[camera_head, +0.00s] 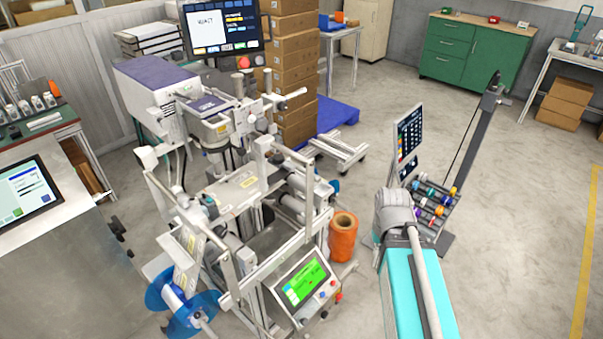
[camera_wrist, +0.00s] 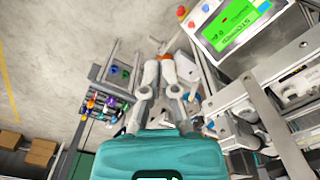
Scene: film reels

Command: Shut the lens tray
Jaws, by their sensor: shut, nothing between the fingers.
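I cannot make out a lens tray for certain in either view. The large grey and white reel machine (camera_head: 240,185) stands left of centre in the head view, with a lit green panel (camera_head: 305,283) at its front; the panel also shows at the upper right of the wrist view (camera_wrist: 238,22). My gripper (camera_wrist: 163,55) is shut and empty in the wrist view, its fingers over the floor beside the machine. In the head view my arm is at the lower right, and I cannot make out the gripper there.
An orange roll (camera_head: 343,240) stands at the machine's right side. A rack of coloured spools (camera_head: 435,203) with a screen (camera_head: 410,135) stands beyond my arm. A blue reel (camera_head: 180,303) is at the machine's front left. Open floor (camera_head: 510,190) lies to the right.

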